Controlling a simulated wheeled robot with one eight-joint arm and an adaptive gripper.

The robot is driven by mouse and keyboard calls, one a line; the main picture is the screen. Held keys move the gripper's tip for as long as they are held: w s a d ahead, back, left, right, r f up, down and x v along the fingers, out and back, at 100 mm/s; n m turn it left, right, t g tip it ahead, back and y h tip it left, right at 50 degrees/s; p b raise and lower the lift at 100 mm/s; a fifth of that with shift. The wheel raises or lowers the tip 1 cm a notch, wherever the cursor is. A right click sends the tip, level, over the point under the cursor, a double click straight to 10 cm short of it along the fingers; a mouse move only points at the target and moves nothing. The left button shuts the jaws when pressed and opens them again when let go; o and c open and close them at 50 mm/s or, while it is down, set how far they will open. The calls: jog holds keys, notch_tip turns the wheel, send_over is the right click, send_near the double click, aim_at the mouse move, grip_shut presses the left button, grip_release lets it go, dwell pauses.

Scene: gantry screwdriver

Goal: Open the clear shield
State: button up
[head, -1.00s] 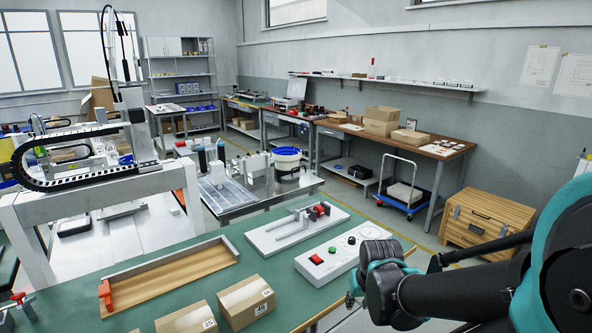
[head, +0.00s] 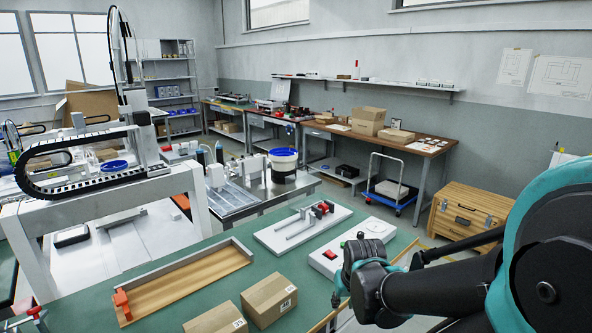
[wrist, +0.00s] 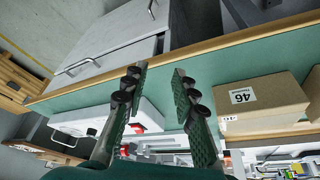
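I cannot make out the clear shield for certain in either view. The white gantry frame (head: 110,205) with its black cable chain stands at the left in the head view. My gripper (wrist: 158,78) is open and empty in the wrist view, its two dark fingers apart above the edge of the green table. In the head view the arm reaches in from the right, with the gripper end (head: 338,290) beside the control box (head: 325,258), well away from the gantry. The fingertips are hard to see there.
The green table (head: 190,250) holds a wooden tray (head: 190,283), a white fixture plate (head: 275,238) with a red clamp, and cardboard boxes (head: 268,300). A metal bench (head: 245,208) with a bucket (head: 283,165) stands behind. Floor is free before the wooden drawers (head: 468,212).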

jog(key=w+d+r+n+h, duration=0.1)
jog(key=w+r+n+h, duration=0.25)
jog(key=w, duration=0.85)
jog(key=w+r+n+t+h, duration=0.15)
jog(key=w+r+n, duration=0.3)
jog(key=w, duration=0.65)
jog(key=w+d+r+n+g+h, duration=0.1)
jog(key=w+r+n+h, duration=0.3)
jog(key=w, duration=0.8)
jog(key=w+a+n+t+h, duration=0.3)
jog(key=w+a+n, duration=0.4)
jog(key=w+a, duration=0.4)
jog(key=w+a+n+t+h, duration=0.3)
jog(key=w+a+n, duration=0.3)
jog(key=w+a, duration=0.5)
jog(key=x, duration=1.3)
jog(key=w+x, duration=0.1)
jog(key=x, duration=0.6)
jog(key=shift+a+f, duration=0.2)
jog(key=shift+f, duration=0.05)
jog(key=shift+c, duration=0.2)
grip_shut()
